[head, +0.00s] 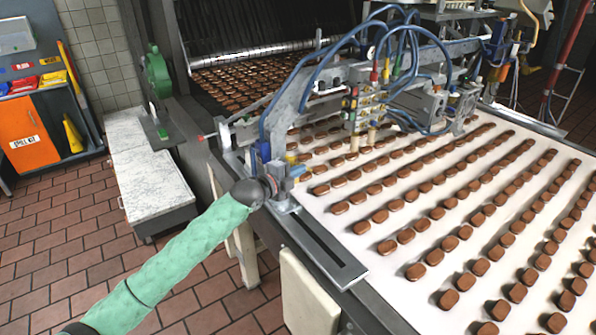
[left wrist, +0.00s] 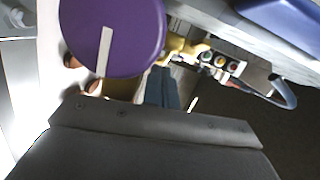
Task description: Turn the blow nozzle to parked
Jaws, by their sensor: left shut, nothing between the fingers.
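A round purple knob (left wrist: 112,38) with a white pointer line fills the upper left of the left wrist view. Its line stands nearly upright, the top leaning slightly right. I take it to be the blow nozzle's knob, but no label or parked mark is readable. My left gripper (head: 284,180) is at the near left corner of the conveyor machine, beside its grey brackets. Its shut, empty fingers (left wrist: 164,90) show just below and right of the knob; I cannot tell whether they touch it. In the head view the knob cannot be made out clearly. My right gripper is out of view.
A white conveyor (head: 400,285) carries rows of brown biscuits. Hoses and metal arms of the machine (head: 365,85) stand over it. A panel with coloured buttons (left wrist: 220,62) lies right of the fingers. A pale bench (head: 150,180) stands left; the tiled floor there is open.

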